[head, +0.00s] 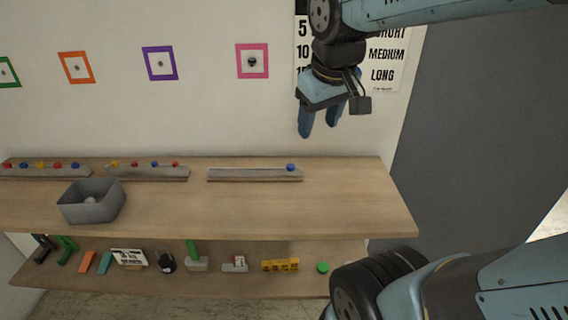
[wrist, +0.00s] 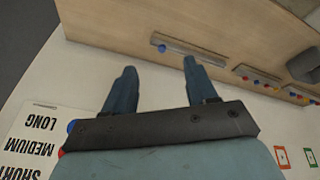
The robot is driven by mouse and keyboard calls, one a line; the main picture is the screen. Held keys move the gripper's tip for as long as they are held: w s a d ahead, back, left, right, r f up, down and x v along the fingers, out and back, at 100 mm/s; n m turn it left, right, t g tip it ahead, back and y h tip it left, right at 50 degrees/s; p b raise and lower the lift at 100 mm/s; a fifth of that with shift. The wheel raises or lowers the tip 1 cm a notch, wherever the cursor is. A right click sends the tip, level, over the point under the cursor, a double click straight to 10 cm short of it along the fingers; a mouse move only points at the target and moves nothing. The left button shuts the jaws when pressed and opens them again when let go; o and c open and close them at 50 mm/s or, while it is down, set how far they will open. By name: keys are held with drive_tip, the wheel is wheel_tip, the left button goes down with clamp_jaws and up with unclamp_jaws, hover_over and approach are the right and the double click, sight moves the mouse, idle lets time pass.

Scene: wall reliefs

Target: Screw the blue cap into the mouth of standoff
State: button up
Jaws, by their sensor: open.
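A blue cap (head: 291,167) sits alone near the right end of the rightmost grey rail (head: 250,175) on the upper shelf. It also shows in the wrist view (wrist: 161,47), beyond the gap between my fingers. My gripper (head: 318,131) is open and empty, fingers pointing down, above and to the right of this cap and apart from it. On the wall, a dark round standoff (head: 252,62) sits inside the pink frame. Smaller round fittings sit inside the purple frame (head: 160,64), orange frame (head: 77,68) and green frame (head: 4,72). Their mouths are too small to make out.
Two more rails (head: 147,172) to the left hold several coloured caps, some blue. The lower shelf (head: 210,280) holds assorted items. A SHORT/MEDIUM/LONG chart (head: 385,72) hangs behind my arm.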

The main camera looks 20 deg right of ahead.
drive_tip(key=w+a+f+n+g+h, duration=0.1)
drive_tip(key=w+a+f+n+g, duration=0.15)
drive_tip(key=w+n, duration=0.5)
drive_tip(key=n+g+h, duration=0.3)
drive_tip(key=n, duration=0.1)
approach(290, 165)
drive_tip(key=x, duration=0.9)
drive_tip(key=shift+r, duration=0.1)
clamp_jaws()
